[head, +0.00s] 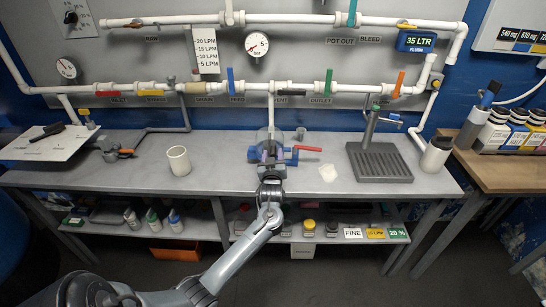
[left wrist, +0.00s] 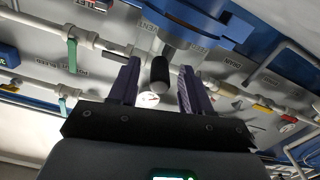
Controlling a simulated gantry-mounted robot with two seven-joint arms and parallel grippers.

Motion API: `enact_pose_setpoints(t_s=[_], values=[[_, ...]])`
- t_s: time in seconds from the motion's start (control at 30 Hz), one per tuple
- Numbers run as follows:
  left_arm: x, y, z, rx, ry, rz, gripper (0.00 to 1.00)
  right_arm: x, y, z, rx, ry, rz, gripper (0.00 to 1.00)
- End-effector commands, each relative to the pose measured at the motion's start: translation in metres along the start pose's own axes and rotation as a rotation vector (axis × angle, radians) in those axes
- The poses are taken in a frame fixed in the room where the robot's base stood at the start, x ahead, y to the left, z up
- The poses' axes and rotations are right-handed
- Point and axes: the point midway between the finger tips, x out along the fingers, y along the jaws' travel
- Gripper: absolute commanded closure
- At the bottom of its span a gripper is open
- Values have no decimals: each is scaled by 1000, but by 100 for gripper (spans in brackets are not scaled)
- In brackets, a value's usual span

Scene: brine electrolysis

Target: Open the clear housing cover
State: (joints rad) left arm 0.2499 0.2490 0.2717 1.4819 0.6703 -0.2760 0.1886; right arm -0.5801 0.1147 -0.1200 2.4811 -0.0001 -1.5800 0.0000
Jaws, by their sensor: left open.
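The clear housing (head: 263,135) stands upright on the bench below the pipe. It has blue fittings (head: 252,154) and a red lever (head: 307,148) on its right. My left gripper (head: 268,157) is at the front of the housing and hides part of it. In the left wrist view the purple fingers of my left gripper (left wrist: 159,66) are apart. A black knob or handle (left wrist: 160,70) with a grey end shows between them, and I cannot tell whether they touch it. A blue body (left wrist: 190,22) lies just beyond. The cover's edge is not clear. My right gripper is out of view.
A white cup (head: 179,161) stands left of the housing and a pale powder patch (head: 328,173) lies to its right. A tap with a drain tray (head: 379,163) is farther right. Pipes with coloured valve levers run behind. The bench front between cup and housing is clear.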

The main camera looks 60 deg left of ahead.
Motion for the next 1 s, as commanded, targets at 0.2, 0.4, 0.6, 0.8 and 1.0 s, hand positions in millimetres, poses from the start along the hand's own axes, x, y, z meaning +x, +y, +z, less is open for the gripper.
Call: enact_pose_setpoints(t_s=[0.2,0.4,0.6,0.8,1.0], values=[[9,0,0,-1,0,0,52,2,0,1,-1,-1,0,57],[9,0,0,-1,0,0,52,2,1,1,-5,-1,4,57],[9,0,0,-1,0,0,76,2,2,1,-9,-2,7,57],[9,0,0,-1,0,0,100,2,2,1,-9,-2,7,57],[9,0,0,-1,0,0,100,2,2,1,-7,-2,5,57]])
